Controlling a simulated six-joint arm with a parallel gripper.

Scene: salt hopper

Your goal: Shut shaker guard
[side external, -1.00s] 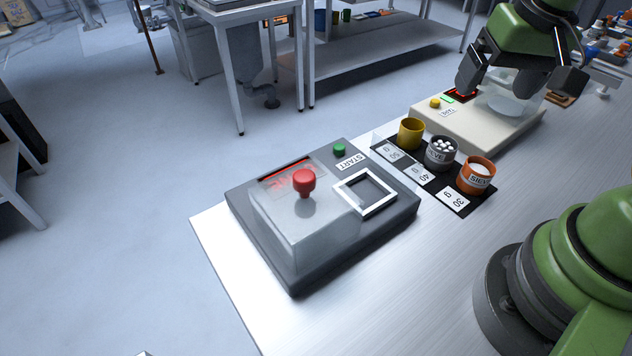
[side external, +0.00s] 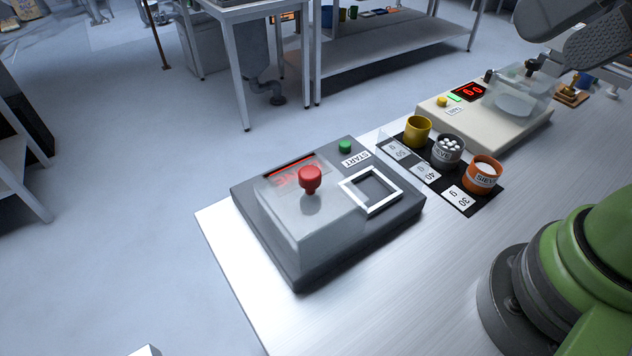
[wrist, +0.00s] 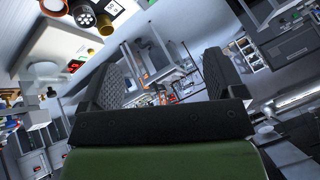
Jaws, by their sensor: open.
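The shaker (side external: 400,212) is a dark grey box at the near left of the bench, with a green START button (side external: 345,146). Its guard (side external: 318,235) is a clear box with a red knob (side external: 310,178). The guard stands over the left part of the shaker, beside the white square frame (side external: 384,204), which is uncovered. My gripper (side external: 550,40) is at the upper right, above and behind the scale, far from the guard. It is open and empty; its two fingers (wrist: 167,70) are spread wide in the wrist view, where the shaker is not recognisable.
A cream scale (side external: 480,125) with a clear cover (side external: 520,95) and red display stands below my gripper. Yellow (side external: 417,132), grey (side external: 447,150) and orange (side external: 483,176) cups stand on a dark strip between scale and shaker. Bare bench lies in front of the shaker.

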